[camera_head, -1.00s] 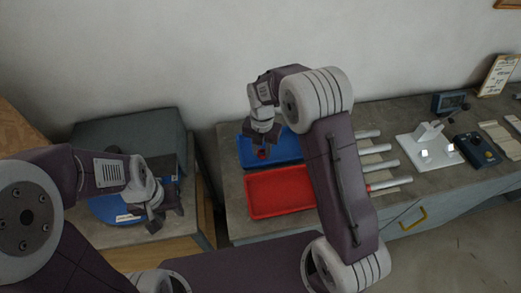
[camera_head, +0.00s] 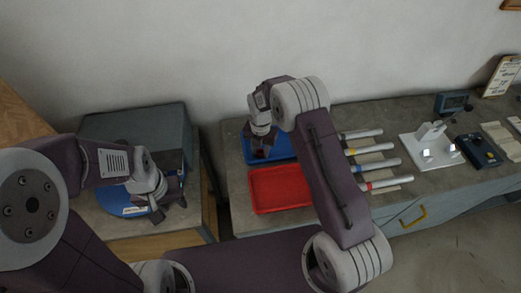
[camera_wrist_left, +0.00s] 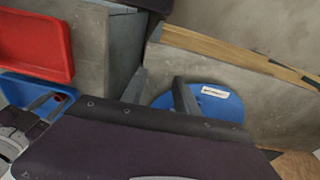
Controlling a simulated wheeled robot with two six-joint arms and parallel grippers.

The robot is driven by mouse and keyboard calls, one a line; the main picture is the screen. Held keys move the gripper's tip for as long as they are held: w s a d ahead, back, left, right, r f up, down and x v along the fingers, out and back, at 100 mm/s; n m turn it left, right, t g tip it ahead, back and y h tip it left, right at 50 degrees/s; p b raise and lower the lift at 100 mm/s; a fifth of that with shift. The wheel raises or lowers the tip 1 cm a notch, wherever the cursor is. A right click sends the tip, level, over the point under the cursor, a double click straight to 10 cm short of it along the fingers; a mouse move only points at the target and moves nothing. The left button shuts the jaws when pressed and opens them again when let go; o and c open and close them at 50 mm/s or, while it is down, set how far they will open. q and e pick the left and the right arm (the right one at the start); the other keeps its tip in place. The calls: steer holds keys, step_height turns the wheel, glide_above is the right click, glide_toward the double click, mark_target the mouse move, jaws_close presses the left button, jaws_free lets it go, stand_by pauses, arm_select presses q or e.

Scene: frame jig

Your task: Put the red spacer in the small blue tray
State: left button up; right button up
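The blue tray (camera_head: 284,146) lies on the bench behind the red tray (camera_head: 281,188). My right gripper (camera_head: 261,153) points down over the left part of the blue tray, low in or just above it. A small dark-red spot, possibly the red spacer (camera_head: 260,154), shows at its fingertips. The fingers are too small and dark to tell whether they are open or shut. My left gripper (camera_head: 172,202) is open and empty near a round blue object (camera_head: 122,203) with a white label. Its two spread fingers show in the left wrist view (camera_wrist_left: 160,92), over that object (camera_wrist_left: 215,103).
A grey box (camera_head: 135,130) stands on the left table. Several capped rods (camera_head: 380,164) lie right of the trays, partly behind my right arm. Farther right are a white fixture (camera_head: 432,146) and a dark device (camera_head: 478,150). A gap separates the left table from the bench.

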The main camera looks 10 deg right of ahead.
mark_target(261, 152)
steer(key=shift+o, duration=1.4)
steer(key=shift+w, duration=0.1)
steer(key=shift+r, duration=0.35)
step_height(261, 152, up, 11)
steer(key=b, duration=0.2)
steer(key=s+d+f+m, duration=0.1)
steer(key=s+d+m, duration=0.2)
steer(key=s+m, duration=0.7)
steer(key=s+d+m+t, duration=0.1)
steer(key=s+d+m, duration=0.3)
steer(key=s+m, duration=0.7)
steer(key=m, duration=0.9)
steer(key=shift+d+f, duration=0.2)
steer(key=shift+f, duration=0.2)
